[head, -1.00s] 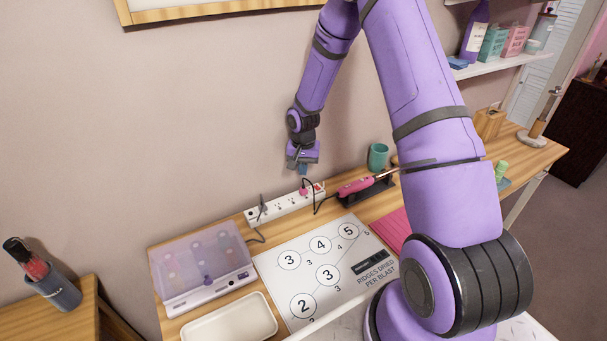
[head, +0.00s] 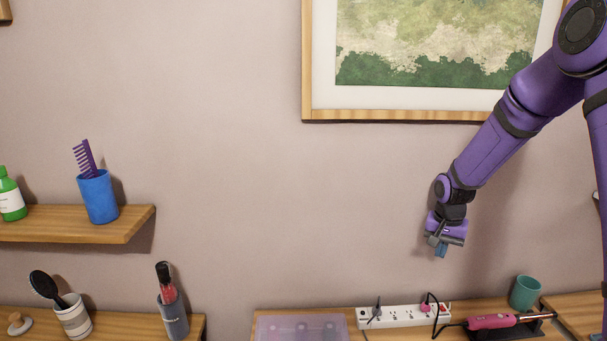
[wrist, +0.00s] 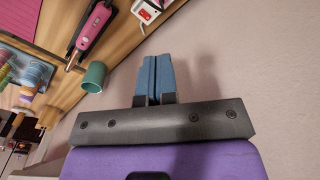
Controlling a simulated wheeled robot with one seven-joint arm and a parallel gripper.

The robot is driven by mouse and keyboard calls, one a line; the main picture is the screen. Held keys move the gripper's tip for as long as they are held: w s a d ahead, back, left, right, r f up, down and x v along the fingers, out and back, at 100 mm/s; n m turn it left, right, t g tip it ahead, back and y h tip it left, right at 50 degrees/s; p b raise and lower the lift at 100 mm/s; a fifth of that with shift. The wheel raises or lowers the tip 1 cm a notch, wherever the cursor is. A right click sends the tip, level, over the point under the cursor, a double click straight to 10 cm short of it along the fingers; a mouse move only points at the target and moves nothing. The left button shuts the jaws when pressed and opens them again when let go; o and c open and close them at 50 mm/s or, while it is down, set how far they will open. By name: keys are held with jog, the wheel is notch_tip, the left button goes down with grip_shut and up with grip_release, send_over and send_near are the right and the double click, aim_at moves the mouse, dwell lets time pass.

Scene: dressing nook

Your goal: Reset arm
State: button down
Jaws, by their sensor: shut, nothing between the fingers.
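My gripper (head: 441,250) hangs at the end of my purple arm, in front of the wall and above the back of the wooden table. In the wrist view its two blue fingers (wrist: 152,80) are pressed together with nothing between them. It is clear of the white power strip (head: 400,317) below it. The strip holds a black plug and a pink plug. The pink hot tool (head: 492,322) lies in its dark holder to the right of the strip and also shows in the wrist view (wrist: 92,27).
A teal cup (head: 524,292) stands at the table's back right. A framed picture (head: 420,115) hangs above, close to my arm. A shelf (head: 75,224) at left bears a blue cup (head: 97,197) with a purple comb. A translucent purple box (head: 300,327) is below. The wall between is bare.

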jog(key=s+a+r+n+t, duration=0.1)
jog(key=s+a+r+n, duration=0.1)
jog(key=s+r, duration=0.6)
jog(key=s+a+r+n+t, duration=0.1)
jog(key=s+a+r, duration=0.3)
jog(key=r, duration=0.7)
jog(key=s+a+r+n+t, duration=0.1)
jog(key=s+r+n, duration=0.1)
jog(key=s, duration=0.8)
jog(key=s+a+r+n+t, duration=0.1)
jog(key=s+r, duration=0.4)
jog(key=s, duration=0.6)
jog(key=shift+n+t, duration=0.4)
jog(key=shift+r, duration=0.1)
jog(key=shift+r, duration=0.35)
